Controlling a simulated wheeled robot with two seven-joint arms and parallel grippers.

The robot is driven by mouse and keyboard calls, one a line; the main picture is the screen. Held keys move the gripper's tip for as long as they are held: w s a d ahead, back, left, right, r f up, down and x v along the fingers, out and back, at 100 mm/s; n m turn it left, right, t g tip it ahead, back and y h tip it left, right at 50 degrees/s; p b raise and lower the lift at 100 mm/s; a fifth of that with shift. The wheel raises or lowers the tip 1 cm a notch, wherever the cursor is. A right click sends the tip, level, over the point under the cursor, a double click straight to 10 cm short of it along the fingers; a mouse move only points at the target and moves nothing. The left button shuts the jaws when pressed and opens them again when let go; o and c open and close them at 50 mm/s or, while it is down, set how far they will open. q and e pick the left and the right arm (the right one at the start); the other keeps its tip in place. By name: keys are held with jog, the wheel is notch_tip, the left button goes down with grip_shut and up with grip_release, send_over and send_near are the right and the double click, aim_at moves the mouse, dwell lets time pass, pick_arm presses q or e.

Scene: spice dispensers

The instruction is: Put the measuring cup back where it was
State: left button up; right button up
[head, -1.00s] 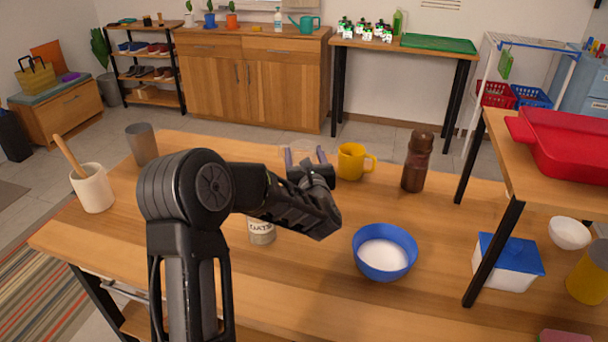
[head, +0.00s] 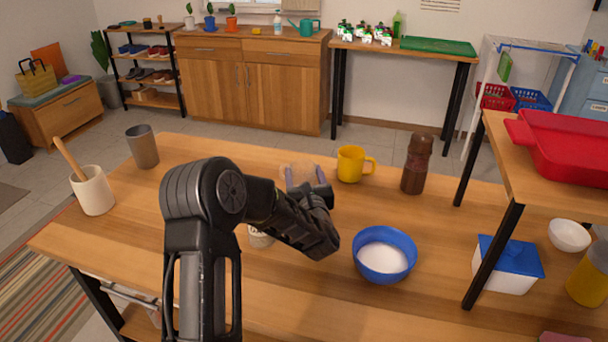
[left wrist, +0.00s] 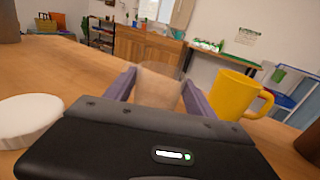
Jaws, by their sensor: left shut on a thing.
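The measuring cup (left wrist: 159,86) is a clear, faintly tinted cup, held upright between the two purple-grey fingers of my left gripper (left wrist: 155,92). In the head view the cup (head: 300,170) is faint, just left of the yellow mug (head: 350,164). My left gripper (head: 307,178) reaches over the table from the left and is shut on the cup. The gripper body hides the cup's base in the left wrist view, so I cannot tell whether it touches the table.
A jar (head: 260,238) stands partly behind my left arm. A blue bowl (head: 384,254) of white contents is right of the gripper, with a brown bottle (head: 416,163) beyond it. A grey tumbler (head: 142,146) and a utensil crock (head: 92,190) stand at the left.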

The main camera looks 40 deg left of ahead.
pick_arm(q)
jog(key=shift+f+b, duration=0.15)
jog(key=shift+b, duration=0.15)
jog(key=o, duration=1.6)
jog(key=shift+c, duration=0.2)
jog(key=shift+r, duration=0.2)
jog(key=v, duration=0.6)
jog(key=b+v, duration=0.4)
jog(key=v, duration=0.1)
jog(key=shift+s+d+f+b, duration=0.1)
jog(key=shift+d+b, duration=0.05)
jog(key=shift+b, duration=0.2)
jog(key=shift+s+d, duration=0.15)
jog(key=shift+s, duration=0.15)
